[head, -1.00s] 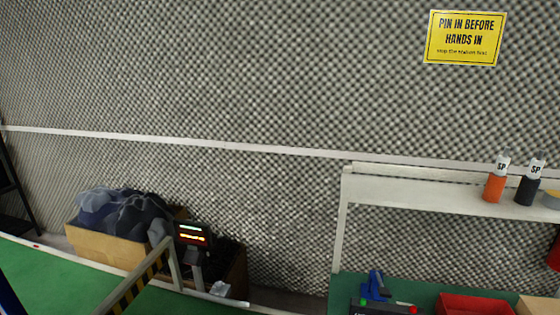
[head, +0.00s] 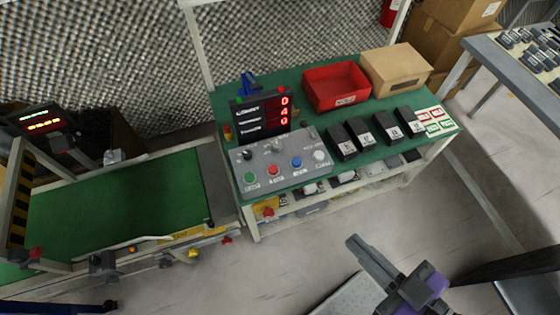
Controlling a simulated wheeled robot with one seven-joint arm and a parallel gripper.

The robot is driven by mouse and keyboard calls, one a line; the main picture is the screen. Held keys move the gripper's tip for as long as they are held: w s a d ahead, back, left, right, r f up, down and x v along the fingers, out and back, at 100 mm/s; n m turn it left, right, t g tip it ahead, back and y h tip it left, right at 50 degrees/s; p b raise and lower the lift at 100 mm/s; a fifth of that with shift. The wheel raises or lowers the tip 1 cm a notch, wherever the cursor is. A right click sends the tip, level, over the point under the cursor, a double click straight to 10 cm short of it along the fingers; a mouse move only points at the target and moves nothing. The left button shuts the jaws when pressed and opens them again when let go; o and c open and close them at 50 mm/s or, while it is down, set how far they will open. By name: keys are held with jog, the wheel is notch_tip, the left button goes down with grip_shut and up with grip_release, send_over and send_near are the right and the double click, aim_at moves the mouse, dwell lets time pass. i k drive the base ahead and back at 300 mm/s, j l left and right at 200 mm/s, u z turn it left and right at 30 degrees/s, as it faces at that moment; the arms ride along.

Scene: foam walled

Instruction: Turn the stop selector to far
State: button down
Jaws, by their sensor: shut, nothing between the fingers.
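A grey control panel (head: 262,187) sits on the front left of the green-topped bench. It carries a black knob (head: 246,154) and a grey knob (head: 277,146) along its back edge. In front are a green button (head: 249,177), a red button (head: 272,170), a blue button (head: 296,162) and a white round control (head: 320,155). The labels are too small to read, so I cannot tell which knob is the stop selector or where it points. My gripper (head: 357,246) is shut and empty, over the floor in front of the bench, well apart from the panel.
A display box (head: 262,114) with red digits stands behind the panel. A red bin (head: 335,87), a cardboard box (head: 396,70) and several black blocks (head: 385,127) fill the bench's right. A green conveyor (head: 120,195) stands left. The floor in front is open.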

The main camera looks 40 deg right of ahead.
aim_at(278, 145)
jog(key=i+l+u, duration=0.15)
jog(key=u, duration=0.2)
jog(key=i+l+u, duration=0.1)
jog(key=l+u, duration=0.65)
jog(key=i+j, duration=0.05)
